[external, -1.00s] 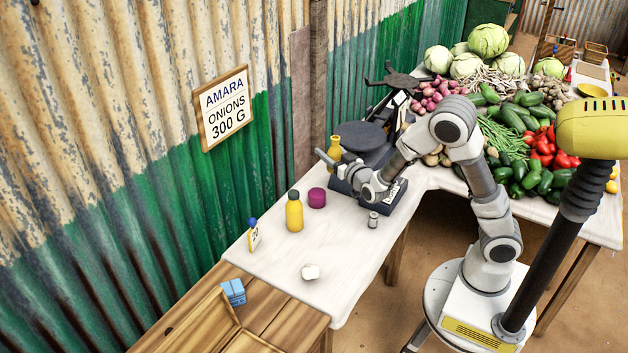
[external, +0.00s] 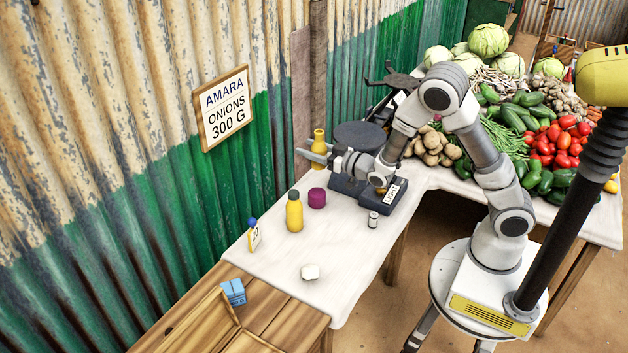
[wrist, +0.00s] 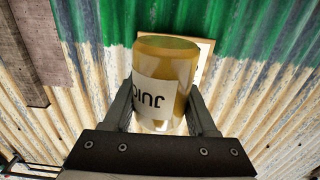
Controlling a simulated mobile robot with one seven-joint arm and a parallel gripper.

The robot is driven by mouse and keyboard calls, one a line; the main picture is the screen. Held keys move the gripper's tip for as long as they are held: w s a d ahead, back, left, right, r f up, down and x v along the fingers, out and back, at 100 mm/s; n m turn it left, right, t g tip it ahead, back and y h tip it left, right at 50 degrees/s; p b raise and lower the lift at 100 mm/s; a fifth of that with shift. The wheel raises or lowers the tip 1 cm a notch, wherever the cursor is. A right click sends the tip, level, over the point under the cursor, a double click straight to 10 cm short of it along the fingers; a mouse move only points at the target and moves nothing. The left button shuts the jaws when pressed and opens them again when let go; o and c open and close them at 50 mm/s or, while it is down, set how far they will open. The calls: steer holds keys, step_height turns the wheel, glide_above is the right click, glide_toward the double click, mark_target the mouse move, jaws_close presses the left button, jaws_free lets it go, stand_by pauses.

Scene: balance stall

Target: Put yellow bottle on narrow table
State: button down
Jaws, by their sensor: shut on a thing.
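In the wrist view the bottle (wrist: 168,72) is amber-yellow with a white label, seen upside down, and sits between both fingers of my gripper (wrist: 163,100). Another yellow bottle (external: 294,214), with a dark cap, stands upright on the white-topped table (external: 272,262). A lower wooden table (external: 285,320) adjoins its near end. I cannot tell which surface is the narrow table.
A dark scale (external: 352,188) with a round pan stands beside my gripper. A purple tub (external: 317,198), a small metal weight (external: 373,220), a price card (external: 254,236) and a white lump (external: 310,272) are on the white top. A blue packet (external: 233,292) lies on the wood.

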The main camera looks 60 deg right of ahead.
step_height(320, 180, up, 5)
steer(key=p, duration=0.3)
steer(key=s+f, duration=0.3)
steer(key=f, duration=0.4)
steer(key=s+f, duration=0.4)
steer(key=f, duration=0.2)
steer(key=s+d+r+m+g+h+b, duration=0.1)
steer(key=d+m+g+h+b, duration=0.3)
steer(key=d+m+h+b, duration=0.2)
steer(key=s+d+r+m+g+h+b, duration=0.1)
steer(key=d+r+m+g+h+b, duration=0.1)
steer(key=d+m+g+h+b, duration=0.2)
steer(key=shift+s+d+m+g+h+b, duration=0.35)
steer(key=shift+d+m+h+b, duration=0.55)
steer(key=shift+d+h+b, duration=1.6)
steer(key=shift+d+r+p, duration=0.1)
steer(key=shift+d+p, duration=0.55)
steer(key=shift+d, duration=0.45)
steer(key=b+x, duration=0.2)
steer(key=x, duration=1.1)
steer(key=shift+d+r, duration=0.15)
steer(key=shift+d, duration=0.1)
steer(key=shift+r+b+x, duration=0.2)
steer(key=shift+b+x, duration=0.4)
steer(key=shift+x, duration=1.75)
